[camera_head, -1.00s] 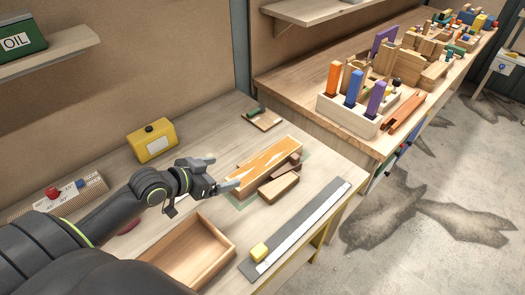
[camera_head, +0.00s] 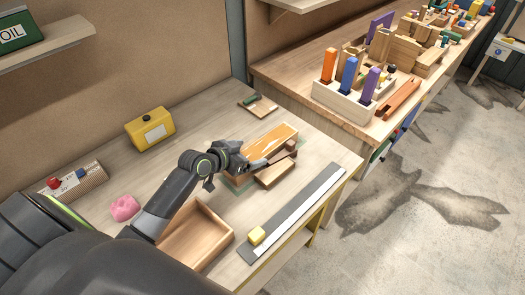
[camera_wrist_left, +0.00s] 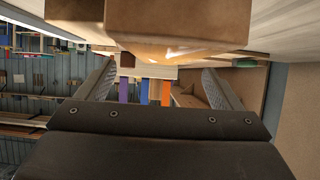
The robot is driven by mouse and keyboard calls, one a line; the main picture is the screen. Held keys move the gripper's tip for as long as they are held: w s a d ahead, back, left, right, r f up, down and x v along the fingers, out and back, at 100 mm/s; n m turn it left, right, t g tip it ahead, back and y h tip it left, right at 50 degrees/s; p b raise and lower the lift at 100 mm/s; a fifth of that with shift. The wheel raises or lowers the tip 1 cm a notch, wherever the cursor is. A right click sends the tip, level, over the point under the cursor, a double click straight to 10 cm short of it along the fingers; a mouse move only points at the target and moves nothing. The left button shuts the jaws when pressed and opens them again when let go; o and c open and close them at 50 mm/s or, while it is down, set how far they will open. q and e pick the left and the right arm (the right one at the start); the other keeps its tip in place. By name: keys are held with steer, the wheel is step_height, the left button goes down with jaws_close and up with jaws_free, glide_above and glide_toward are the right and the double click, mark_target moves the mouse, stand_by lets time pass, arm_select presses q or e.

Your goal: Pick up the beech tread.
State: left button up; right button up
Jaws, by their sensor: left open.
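My left gripper (camera_head: 259,160) is open and empty, at the left end of these pieces. In the left wrist view, its fingers (camera_wrist_left: 158,85) are spread below a brown block face (camera_wrist_left: 180,22) at the top. Whether they touch it I cannot tell. My right gripper is out of view.
An open wooden tray (camera_head: 232,238) stands in front of my left arm. A yellow box (camera_head: 150,130) and pink lump (camera_head: 125,207) stand left. A small board (camera_head: 258,106) lies behind.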

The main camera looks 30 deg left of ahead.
mark_target(261, 147)
arm_select(q)
steer(key=shift+w+d, duration=0.1)
steer(key=shift+w, duration=0.35)
steer(key=p+x, duration=0.1)
steer(key=x, duration=0.2)
steer(key=shift+w+r, duration=0.15)
steer(key=shift+w+d+f, duration=0.1)
steer(key=shift+w+f, duration=0.25)
steer(key=shift+w, duration=0.05)
